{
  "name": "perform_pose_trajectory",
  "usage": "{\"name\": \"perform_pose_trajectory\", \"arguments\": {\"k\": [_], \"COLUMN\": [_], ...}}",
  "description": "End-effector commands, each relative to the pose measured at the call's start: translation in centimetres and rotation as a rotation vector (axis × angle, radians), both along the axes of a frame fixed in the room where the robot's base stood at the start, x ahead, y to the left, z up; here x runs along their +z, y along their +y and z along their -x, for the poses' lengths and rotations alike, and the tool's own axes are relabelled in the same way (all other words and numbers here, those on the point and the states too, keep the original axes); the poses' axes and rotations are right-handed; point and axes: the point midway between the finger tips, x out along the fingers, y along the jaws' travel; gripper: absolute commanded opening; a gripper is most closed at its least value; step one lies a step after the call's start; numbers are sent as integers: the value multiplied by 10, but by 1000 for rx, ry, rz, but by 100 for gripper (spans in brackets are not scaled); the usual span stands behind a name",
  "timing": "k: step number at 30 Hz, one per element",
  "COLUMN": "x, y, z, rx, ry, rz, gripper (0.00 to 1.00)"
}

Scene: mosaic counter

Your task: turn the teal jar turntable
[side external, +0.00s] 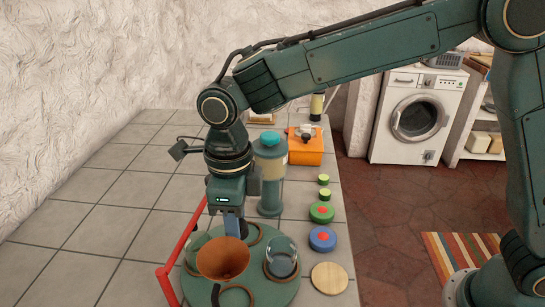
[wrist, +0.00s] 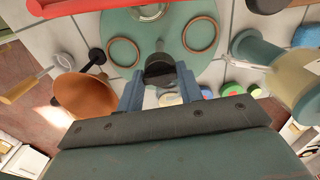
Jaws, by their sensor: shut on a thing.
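The teal turntable (side external: 268,291) lies on the tiled counter and also shows at the top of the wrist view (wrist: 178,22). It bears a glass jar (side external: 283,262), an orange-brown cup (side external: 222,260) and several brown rings (wrist: 123,52). My gripper (side external: 233,230) points down over the turntable behind the cup. In the wrist view its blue-grey fingers (wrist: 160,88) are shut on a dark knob (wrist: 160,70) at the turntable. The cup hides the fingertips and the knob in the side view.
A red rail (side external: 184,248) runs along the turntable's left side. A tall teal jar (side external: 270,190) stands close behind it. A green lid (side external: 321,212), a blue lid (side external: 322,239) and a wooden disc (side external: 329,278) line the right edge. The counter's left is clear.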

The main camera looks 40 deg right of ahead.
Motion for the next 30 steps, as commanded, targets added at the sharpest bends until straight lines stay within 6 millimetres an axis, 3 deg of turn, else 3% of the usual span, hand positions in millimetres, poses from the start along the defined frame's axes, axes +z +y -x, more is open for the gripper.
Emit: {"name": "perform_pose_trajectory", "arguments": {"k": [16, 17, 20, 30], "x": [2, 2, 2, 0], "y": [1, 1, 1, 0], "z": [-1, -1, -1, 0], "rx": [-19, -19, -19, -10], "ry": [-5, -5, -4, 0], "rz": [-4, -4, -3, 0], "gripper": [0, 40, 58, 58]}}
